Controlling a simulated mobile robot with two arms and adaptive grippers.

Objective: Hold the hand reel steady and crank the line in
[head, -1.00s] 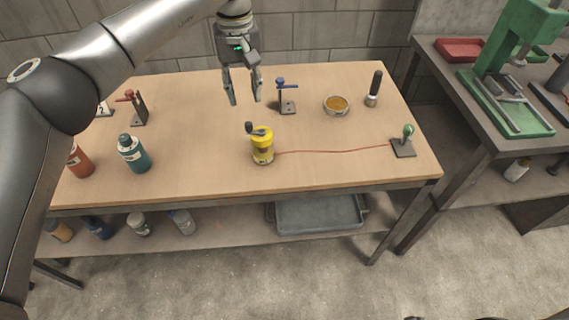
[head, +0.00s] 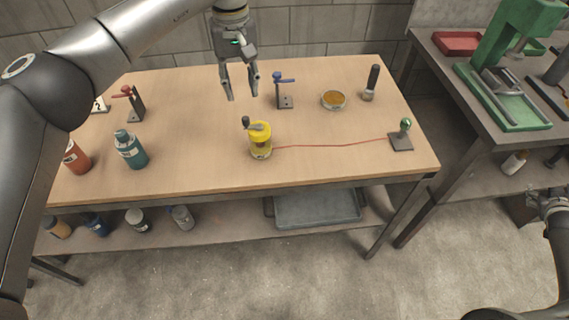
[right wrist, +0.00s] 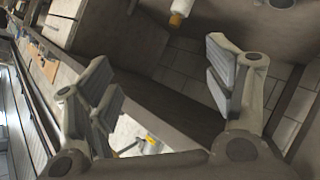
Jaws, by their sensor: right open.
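The yellow hand reel (head: 260,140) stands upright on the wooden table, with a dark crank knob (head: 246,122) at its top left. A red line (head: 330,146) runs from the reel to a small dark base with a green ball (head: 405,124) at the right edge. My left gripper (head: 242,97) hangs open and empty, pointing down, behind the reel and apart from it. My right gripper (right wrist: 165,95) is open and empty in the right wrist view. In the head view my right arm shows at the right edge, off the table.
A blue-handled stand (head: 284,92), a bowl (head: 333,99) and a dark-handled tool (head: 371,82) stand toward the back. A teal bottle (head: 131,150), an orange bottle (head: 76,158) and a red-handled stand (head: 133,103) are at left. A side bench holds a green press (head: 510,85).

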